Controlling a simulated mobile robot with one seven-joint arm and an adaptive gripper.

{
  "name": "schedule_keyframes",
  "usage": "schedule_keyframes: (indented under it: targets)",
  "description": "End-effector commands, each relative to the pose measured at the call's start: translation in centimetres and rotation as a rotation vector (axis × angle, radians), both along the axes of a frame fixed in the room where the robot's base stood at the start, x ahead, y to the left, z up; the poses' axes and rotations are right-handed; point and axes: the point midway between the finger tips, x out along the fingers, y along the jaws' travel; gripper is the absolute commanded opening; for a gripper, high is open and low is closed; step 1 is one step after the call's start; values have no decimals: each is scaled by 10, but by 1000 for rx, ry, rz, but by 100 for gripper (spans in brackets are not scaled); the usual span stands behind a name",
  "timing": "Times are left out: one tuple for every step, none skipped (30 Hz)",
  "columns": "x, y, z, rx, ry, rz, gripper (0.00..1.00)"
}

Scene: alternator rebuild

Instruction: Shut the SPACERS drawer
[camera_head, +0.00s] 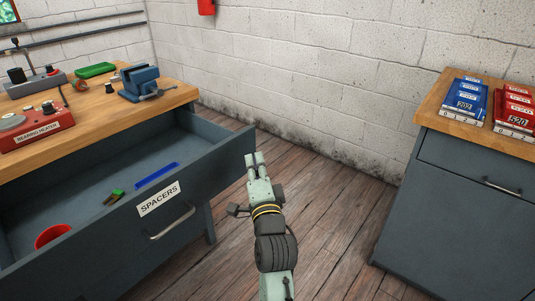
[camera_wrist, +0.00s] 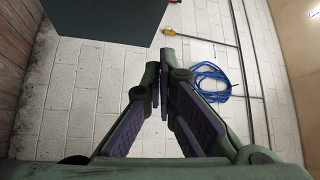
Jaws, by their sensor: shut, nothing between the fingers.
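The SPACERS drawer (camera_head: 110,232) is pulled well out of the wooden-topped bench at the left in the head view. Its grey front carries a white SPACERS label (camera_head: 158,198) and a bar handle (camera_head: 170,224). Inside lie a red cup (camera_head: 52,235), a blue strip (camera_head: 156,175) and small green and brown pieces (camera_head: 115,197). My gripper (camera_head: 256,158) is shut and empty, beside the right end of the drawer front; whether it touches is unclear. The wrist view shows its fingers together (camera_wrist: 160,75).
A vise (camera_head: 140,82) and a red bearing heater (camera_head: 35,128) stand on the bench. A grey cabinet (camera_head: 455,205) with blue and red boxes stands at the right. Wood floor (camera_head: 325,215) between is clear. The wrist view shows a blue hose (camera_wrist: 208,82) and a dark panel (camera_wrist: 105,20).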

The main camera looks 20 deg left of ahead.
Motion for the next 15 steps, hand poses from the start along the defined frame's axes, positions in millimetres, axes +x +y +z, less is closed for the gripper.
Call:
schedule_keyframes:
  targets:
    - [8, -20, -26, 34, 91, -27, 0]
    - [11, -29, -38, 56, 133, -37, 0]
    - [14, -38, -51, 79, 180, -50, 0]
    - [15, -44, -58, 94, 205, -57, 0]
    - [16, -48, -63, 105, 224, -63, 0]
    - [17, -51, -69, 116, 243, -68, 0]
    - [18, -52, -71, 121, 252, -71, 0]
    - [20, -52, -72, 124, 257, -71, 0]
    - [23, -52, -73, 126, 259, -71, 0]
    - [26, -50, -72, 126, 258, -71, 0]
    - [29, -49, -72, 126, 258, -71, 0]
    - [35, -46, -71, 125, 258, -71, 0]
    - [40, -44, -70, 124, 256, -71, 0]
    - [45, -42, -71, 124, 257, -71, 0]
    - [53, -39, -70, 123, 256, -71, 0]
